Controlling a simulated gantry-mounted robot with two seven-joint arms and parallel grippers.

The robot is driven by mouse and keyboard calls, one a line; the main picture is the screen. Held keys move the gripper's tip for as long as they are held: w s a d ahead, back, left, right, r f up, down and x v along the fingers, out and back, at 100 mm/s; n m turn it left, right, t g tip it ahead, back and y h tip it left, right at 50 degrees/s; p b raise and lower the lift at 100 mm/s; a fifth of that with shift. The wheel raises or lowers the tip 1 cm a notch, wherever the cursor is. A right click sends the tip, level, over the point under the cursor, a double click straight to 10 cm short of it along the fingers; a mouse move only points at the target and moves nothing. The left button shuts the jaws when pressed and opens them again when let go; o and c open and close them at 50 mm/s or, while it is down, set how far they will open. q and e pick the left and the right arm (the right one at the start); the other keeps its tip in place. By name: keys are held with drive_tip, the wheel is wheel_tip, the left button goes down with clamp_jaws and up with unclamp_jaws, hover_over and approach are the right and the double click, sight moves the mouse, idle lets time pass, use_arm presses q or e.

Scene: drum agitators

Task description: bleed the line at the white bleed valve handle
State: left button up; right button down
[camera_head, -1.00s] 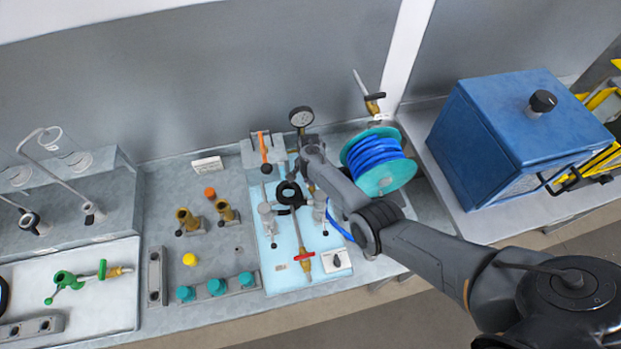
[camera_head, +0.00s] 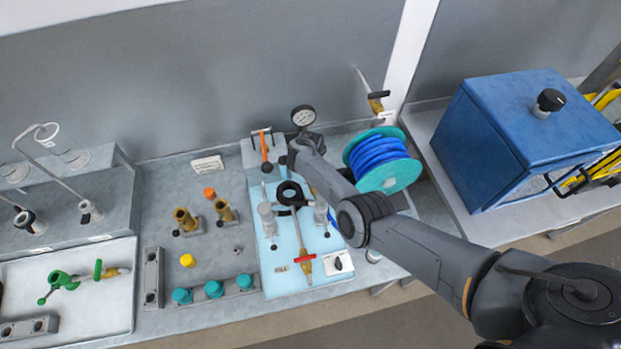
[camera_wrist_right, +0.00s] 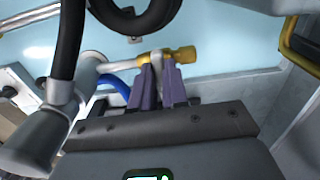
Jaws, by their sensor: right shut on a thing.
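The white bleed valve handle (camera_wrist_right: 157,68) shows as a narrow pale piece between my right gripper's purple fingers in the right wrist view. My right gripper (camera_wrist_right: 158,84) is shut on it. A pale pipe with a brass fitting (camera_wrist_right: 181,55) lies just beyond the fingertips. In the head view my right arm reaches from the lower right to the rig on the light blue panel (camera_head: 318,279). The arm hides the fingers and the white handle there. My left gripper is not in view.
A pressure gauge (camera_head: 303,115) stands behind the rig, and a teal reel of blue hose (camera_head: 386,178) stands close to my right arm. A red-handled valve (camera_head: 304,257) is at the front of the panel. A blue box (camera_head: 515,135) is at right.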

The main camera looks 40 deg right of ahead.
idle(0.3)
drive_tip(key=c, duration=1.1)
unclamp_jaws()
drive_tip(key=shift+c, duration=0.2)
wheel_tip(320, 180, up, 11)
drive_tip(key=p, duration=0.3)
drive_tip(key=shift+p, duration=0.35)
drive_tip(key=shift+f, duration=0.1)
